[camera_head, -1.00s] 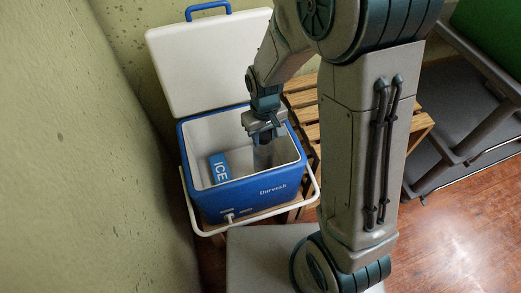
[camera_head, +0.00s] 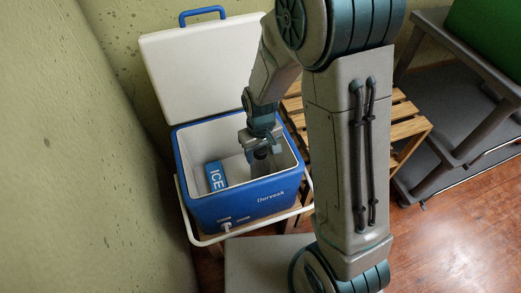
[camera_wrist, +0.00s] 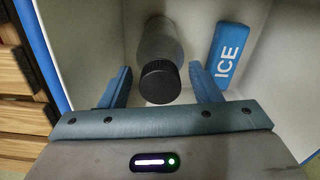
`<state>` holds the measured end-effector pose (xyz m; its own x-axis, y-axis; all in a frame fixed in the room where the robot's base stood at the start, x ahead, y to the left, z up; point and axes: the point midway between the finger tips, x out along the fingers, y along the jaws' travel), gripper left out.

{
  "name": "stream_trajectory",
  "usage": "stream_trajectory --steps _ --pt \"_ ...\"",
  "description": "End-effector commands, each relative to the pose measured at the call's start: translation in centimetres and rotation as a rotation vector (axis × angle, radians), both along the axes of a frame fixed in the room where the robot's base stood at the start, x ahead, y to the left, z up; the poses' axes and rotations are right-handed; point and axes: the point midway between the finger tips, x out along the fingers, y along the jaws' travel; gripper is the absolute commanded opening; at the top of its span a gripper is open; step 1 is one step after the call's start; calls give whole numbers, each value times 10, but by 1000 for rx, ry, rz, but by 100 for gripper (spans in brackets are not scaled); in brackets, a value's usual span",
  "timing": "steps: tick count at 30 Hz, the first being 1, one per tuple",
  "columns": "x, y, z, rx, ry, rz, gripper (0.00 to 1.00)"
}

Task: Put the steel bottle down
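The steel bottle (camera_wrist: 161,42) is grey with a black cap (camera_wrist: 161,82). It is inside the blue cooler (camera_head: 246,205), toward the right of its white interior. It looks roughly upright, but its base is hidden. My gripper (camera_head: 259,144) is over the cooler's opening, just above the bottle. In the wrist view my gripper (camera_wrist: 163,84) has its two blue fingers spread on either side of the cap, with a gap on each side. In the head view the bottle is mostly hidden by my gripper and shadow.
A blue ice pack (camera_head: 216,176) marked ICE is in the cooler, left of the bottle. The white lid (camera_head: 200,70) stands open behind. The cooler sits on a slatted wooden stand (camera_head: 408,127). A wall is close on the left; a grey shelf unit (camera_head: 455,150) stands right.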

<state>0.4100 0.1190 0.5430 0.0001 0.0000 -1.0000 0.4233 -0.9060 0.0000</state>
Motion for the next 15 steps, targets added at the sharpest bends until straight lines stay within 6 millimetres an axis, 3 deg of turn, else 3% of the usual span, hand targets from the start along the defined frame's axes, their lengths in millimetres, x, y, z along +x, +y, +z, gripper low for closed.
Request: stream_trajectory --steps 8,15 --pt "0 0 4 0 0 0 57" --pt "1 0 48 2 -5 -1 57"
